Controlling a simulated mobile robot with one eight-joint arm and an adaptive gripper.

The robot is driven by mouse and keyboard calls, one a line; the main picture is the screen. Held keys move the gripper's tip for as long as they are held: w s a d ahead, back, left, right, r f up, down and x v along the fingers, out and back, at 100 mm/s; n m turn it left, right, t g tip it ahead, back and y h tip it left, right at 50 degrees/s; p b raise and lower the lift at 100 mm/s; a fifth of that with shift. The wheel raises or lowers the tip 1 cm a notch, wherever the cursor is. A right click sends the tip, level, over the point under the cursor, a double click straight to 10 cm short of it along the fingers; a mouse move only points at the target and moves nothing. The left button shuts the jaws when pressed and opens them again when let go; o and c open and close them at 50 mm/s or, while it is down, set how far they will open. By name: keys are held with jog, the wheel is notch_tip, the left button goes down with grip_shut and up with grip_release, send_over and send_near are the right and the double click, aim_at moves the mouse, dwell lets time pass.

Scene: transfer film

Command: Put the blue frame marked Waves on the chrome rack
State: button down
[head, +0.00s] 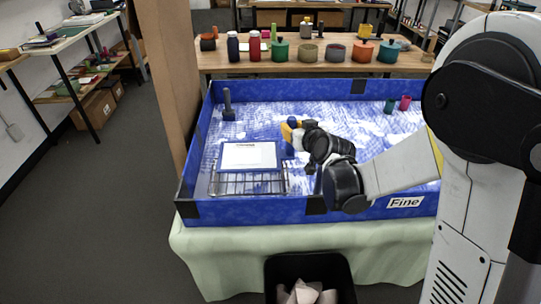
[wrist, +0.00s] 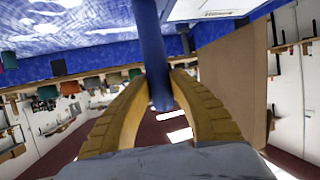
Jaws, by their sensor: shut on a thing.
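The blue frame (head: 248,157) with a white panel is over the back part of the chrome rack (head: 250,186). Its small dark lettering is too small to read. Whether it rests on the wires or hangs just above them cannot be told. My gripper (head: 291,136) is at the frame's right side. In the wrist view its yellow fingers (wrist: 157,92) are shut on a blue bar (wrist: 152,45), which seems to be part of the frame. Part of the white panel also shows at the top (wrist: 212,9). The frame hides the rack's back part.
The rack stands in the front left of a blue-walled tray (head: 255,209) marked Fine. A dark upright handle (head: 228,105) stands behind. Small green (head: 390,106) and pink (head: 405,103) cups are at the right. A wooden post (head: 163,80) rises at the left.

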aim_at(292, 149)
notch_tip(292, 149, down, 8)
jog(key=b, duration=0.3)
jog(key=shift+s, duration=0.15)
jog(key=shift+f+b, duration=0.1)
jog(key=shift+b, duration=0.2)
jog(key=c, duration=1.3)
grip_release()
